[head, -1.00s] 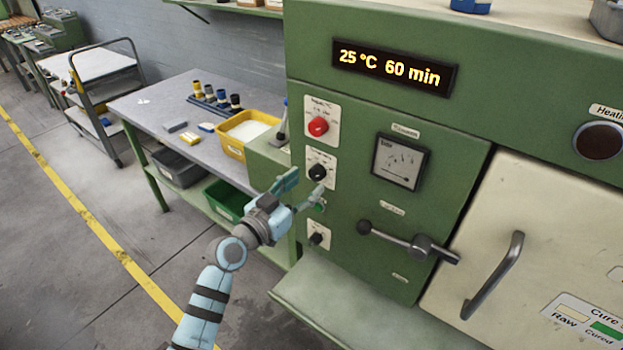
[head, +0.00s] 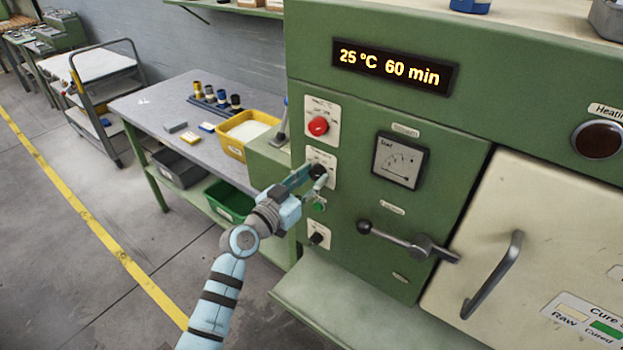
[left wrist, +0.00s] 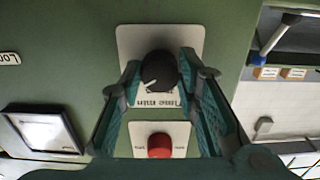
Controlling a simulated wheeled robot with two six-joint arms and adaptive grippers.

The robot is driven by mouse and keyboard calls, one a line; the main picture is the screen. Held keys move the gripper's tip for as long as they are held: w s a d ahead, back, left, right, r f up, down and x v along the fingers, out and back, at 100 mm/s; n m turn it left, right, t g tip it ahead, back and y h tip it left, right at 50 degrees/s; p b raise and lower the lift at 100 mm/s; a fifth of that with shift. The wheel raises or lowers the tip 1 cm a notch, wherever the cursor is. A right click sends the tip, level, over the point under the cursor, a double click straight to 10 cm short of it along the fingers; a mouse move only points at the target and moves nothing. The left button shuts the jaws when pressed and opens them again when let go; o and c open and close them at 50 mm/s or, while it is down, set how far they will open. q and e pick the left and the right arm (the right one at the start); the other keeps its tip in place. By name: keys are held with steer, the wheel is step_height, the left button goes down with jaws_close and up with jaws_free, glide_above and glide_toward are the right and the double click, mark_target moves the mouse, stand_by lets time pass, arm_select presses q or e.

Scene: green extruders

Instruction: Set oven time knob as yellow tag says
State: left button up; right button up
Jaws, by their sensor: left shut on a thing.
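The green oven panel carries a black knob (head: 316,171) on a white plate, just below a red knob (head: 318,126). My left gripper (head: 312,177) is at this black knob, its two fingers on either side and shut on it. The display (head: 394,67) reads 25 °C 60 min. Another black knob (head: 317,238) is lower on the panel. I cannot make out a yellow tag. My right gripper is not in view.
A green button (head: 319,206) is just under the gripper. A lever (head: 405,240) and the door handle (head: 494,276) stick out at the right. A ledge (head: 345,305) juts out below. A table with a yellow bin (head: 232,147) stands at the left.

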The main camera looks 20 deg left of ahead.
arm_select(q)
steer(key=n, duration=0.4)
steer(key=n+p, duration=0.1)
steer(key=n, duration=0.2)
steer(key=shift+d+n, duration=0.1)
steer(key=shift+n, duration=0.2)
steer(key=n+p, duration=0.1)
steer(key=n, duration=0.3)
steer(key=shift+r, duration=0.1)
steer(key=shift+n+p, duration=0.5)
steer(key=shift+n, duration=1.5)
steer(key=o, duration=1.2)
steer(key=shift+c, duration=0.2)
